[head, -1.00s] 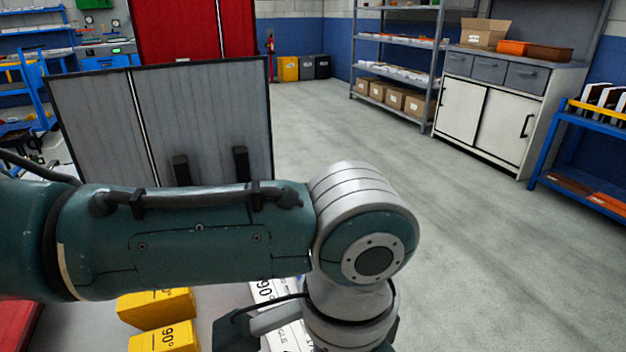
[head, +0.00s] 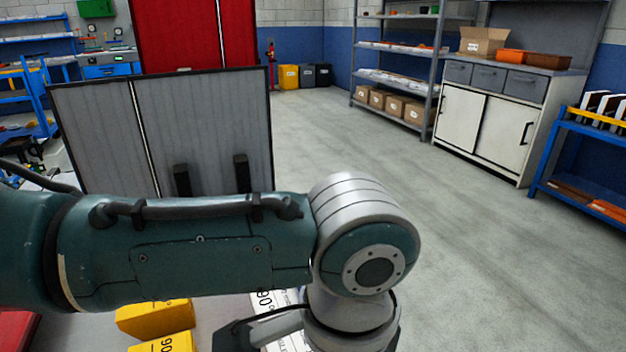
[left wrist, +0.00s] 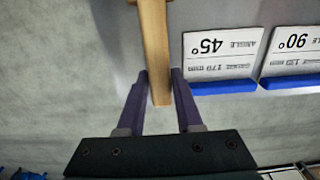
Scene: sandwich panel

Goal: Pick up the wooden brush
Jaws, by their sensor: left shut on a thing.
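The wooden brush shows in the left wrist view as a long light-brown wooden handle (left wrist: 155,45). It runs from the top edge down between the two purple fingers of my left gripper (left wrist: 161,74). The fingers are shut on the handle near its lower end. The rest of the brush is out of that view. In the head view my left arm crosses the picture, and the brush and the gripper's fingertips are not visible there. My right gripper is in neither view.
White cards with blue edges, one marked 45° (left wrist: 222,56) and one 90° (left wrist: 295,50), lie beside the brush. Yellow blocks (head: 155,316) sit below my arm. A grey panel (head: 205,125) stands behind it. The floor (head: 480,240) at right is clear.

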